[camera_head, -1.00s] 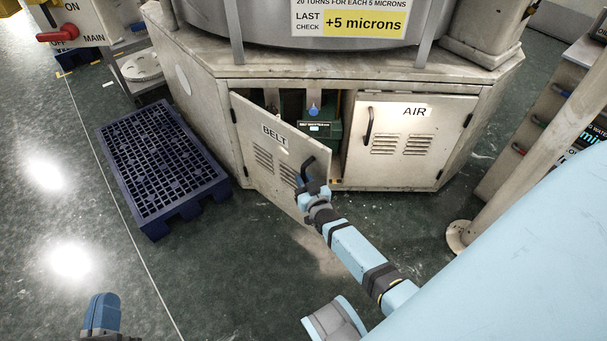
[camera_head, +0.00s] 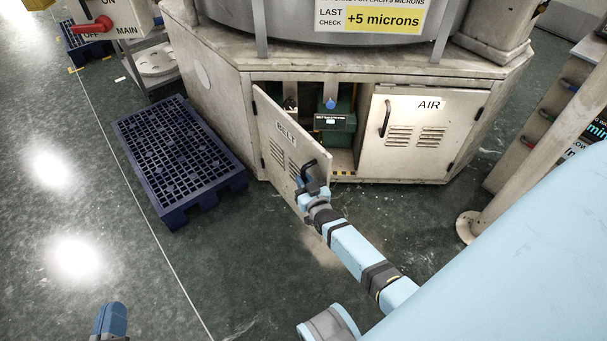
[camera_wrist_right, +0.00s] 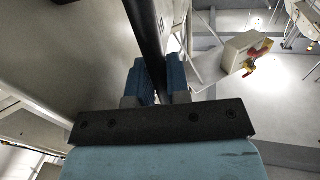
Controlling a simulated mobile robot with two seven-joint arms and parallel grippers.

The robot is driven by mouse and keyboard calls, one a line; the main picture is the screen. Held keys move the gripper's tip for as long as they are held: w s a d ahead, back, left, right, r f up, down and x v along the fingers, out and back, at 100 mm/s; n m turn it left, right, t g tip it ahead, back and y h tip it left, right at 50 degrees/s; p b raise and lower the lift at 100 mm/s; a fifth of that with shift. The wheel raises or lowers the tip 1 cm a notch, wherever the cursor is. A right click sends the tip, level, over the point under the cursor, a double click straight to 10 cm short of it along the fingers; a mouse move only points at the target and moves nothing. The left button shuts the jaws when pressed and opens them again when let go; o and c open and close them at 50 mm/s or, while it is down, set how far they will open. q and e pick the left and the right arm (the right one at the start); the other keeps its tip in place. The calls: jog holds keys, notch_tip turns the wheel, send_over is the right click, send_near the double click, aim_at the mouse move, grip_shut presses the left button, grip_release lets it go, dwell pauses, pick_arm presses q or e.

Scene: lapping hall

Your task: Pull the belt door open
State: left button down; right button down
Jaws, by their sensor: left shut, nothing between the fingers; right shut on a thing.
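The belt door (camera_head: 278,150), a pale metal panel with vents and the word BELT, stands swung partway out from the cabinet, hinged on its left side. Its black handle (camera_head: 316,164) is near the free edge. My right gripper (camera_head: 307,183) is shut on this handle; in the right wrist view the dark handle bar (camera_wrist_right: 148,45) runs between the two blue fingers (camera_wrist_right: 160,78). My left gripper (camera_head: 112,318) is shut and empty, low at the left of the head view, away from the door.
Inside the opening stands a dark green unit (camera_head: 336,128) with a blue knob. The AIR door (camera_head: 425,125) beside it is closed. A dark blue pallet (camera_head: 180,160) lies on the floor left of the door. A post (camera_head: 490,200) stands at right. Floor before the door is clear.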

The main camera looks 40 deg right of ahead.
dwell(0.3)
jog(key=c, duration=1.1)
grip_release()
